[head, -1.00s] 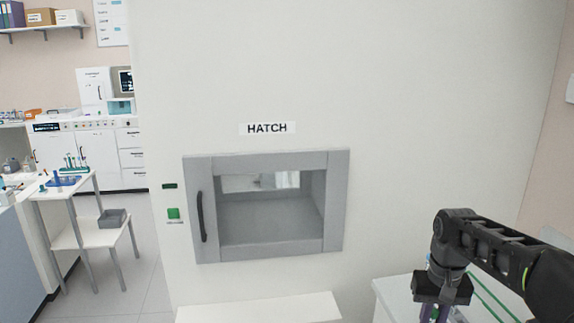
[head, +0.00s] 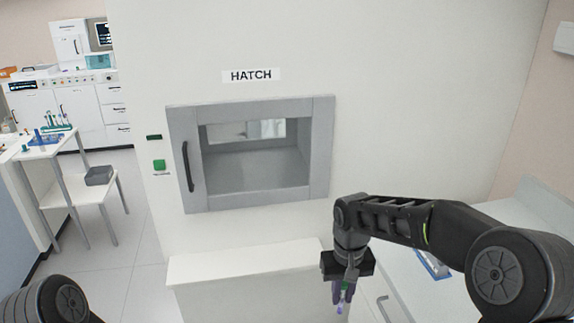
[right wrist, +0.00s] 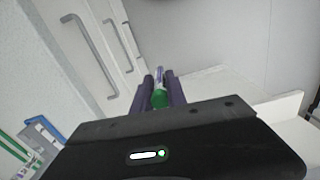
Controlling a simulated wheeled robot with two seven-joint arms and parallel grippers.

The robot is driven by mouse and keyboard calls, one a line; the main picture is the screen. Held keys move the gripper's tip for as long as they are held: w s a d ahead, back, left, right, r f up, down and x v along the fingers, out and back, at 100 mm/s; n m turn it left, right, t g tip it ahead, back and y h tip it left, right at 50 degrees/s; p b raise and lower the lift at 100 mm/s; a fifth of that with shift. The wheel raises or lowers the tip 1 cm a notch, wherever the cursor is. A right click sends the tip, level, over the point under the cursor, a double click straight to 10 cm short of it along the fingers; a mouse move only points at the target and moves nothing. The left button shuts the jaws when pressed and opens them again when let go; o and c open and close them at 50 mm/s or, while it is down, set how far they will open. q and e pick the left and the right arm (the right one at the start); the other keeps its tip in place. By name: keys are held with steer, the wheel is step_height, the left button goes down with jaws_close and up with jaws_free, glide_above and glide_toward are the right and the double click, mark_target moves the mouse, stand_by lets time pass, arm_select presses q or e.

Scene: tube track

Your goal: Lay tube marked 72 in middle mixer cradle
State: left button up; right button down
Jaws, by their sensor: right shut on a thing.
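My right gripper (head: 343,288) points down in front of the hatch ledge, at the lower middle right of the head view. It is shut on a small tube (head: 340,306) with a green cap and a purplish lower part. In the right wrist view the tube's green cap (right wrist: 159,98) shows between the two dark fingers (right wrist: 158,85). I cannot read the tube's marking. My left gripper is out of the head view; only part of my left arm shows at the bottom left. I cannot make out a mixer cradle in these frames.
The hatch (head: 250,155) is in the wall, with a white ledge (head: 245,262) below it. A white counter (head: 400,290) with a small rack (head: 433,263) stands at the right. A white side table (head: 45,150) with tubes stands at the far left. Floor between is clear.

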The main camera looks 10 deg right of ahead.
steer(key=s+f, duration=0.4)
steer(key=f, duration=1)
steer(key=shift+f, duration=0.25)
